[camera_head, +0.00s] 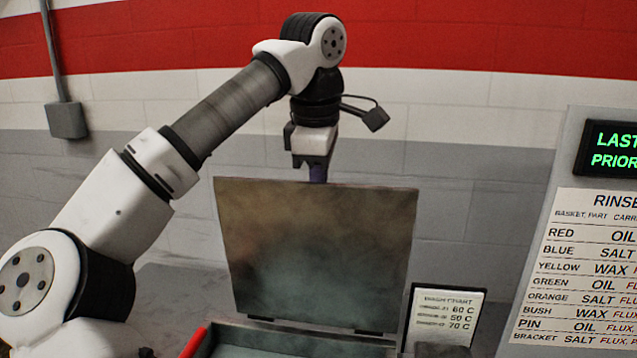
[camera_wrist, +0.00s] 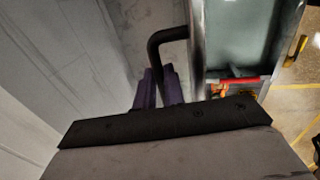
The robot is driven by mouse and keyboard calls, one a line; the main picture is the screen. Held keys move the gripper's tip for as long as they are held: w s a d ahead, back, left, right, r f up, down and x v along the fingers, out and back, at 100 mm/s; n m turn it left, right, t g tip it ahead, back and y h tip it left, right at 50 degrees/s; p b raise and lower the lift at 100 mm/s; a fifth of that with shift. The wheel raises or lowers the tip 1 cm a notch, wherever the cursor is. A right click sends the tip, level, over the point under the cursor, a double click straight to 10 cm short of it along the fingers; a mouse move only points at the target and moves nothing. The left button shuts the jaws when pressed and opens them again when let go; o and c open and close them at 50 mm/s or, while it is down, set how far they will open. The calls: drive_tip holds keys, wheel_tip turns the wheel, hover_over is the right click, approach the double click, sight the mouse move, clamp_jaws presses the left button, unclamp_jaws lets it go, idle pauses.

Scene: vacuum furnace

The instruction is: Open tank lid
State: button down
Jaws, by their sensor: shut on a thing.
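The tank lid (camera_head: 315,250) stands raised, nearly upright, hinged along its lower edge at the back of the tank (camera_head: 290,340). The tank's front and inside are mostly below the frame. My gripper (camera_head: 318,172) is at the lid's top edge, its fingertips partly hidden behind it. In the wrist view, the purple fingers (camera_wrist: 158,88) are shut on the black bent lid handle (camera_wrist: 166,38). The lid shows there nearly edge-on (camera_wrist: 196,50), with the pale tank interior (camera_wrist: 238,35) to its right.
A wash chart card (camera_head: 445,318) stands right of the lid. A large rinse board (camera_head: 585,260) with a dark display (camera_head: 612,150) stands at the right. A red bar (camera_head: 193,342) lies at the tank's left. The block wall is behind the lid.

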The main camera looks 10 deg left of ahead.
drive_tip(key=shift+f, duration=0.15)
drive_tip(key=c, duration=1.5)
unclamp_jaws()
drive_tip(key=shift+w, duration=0.1)
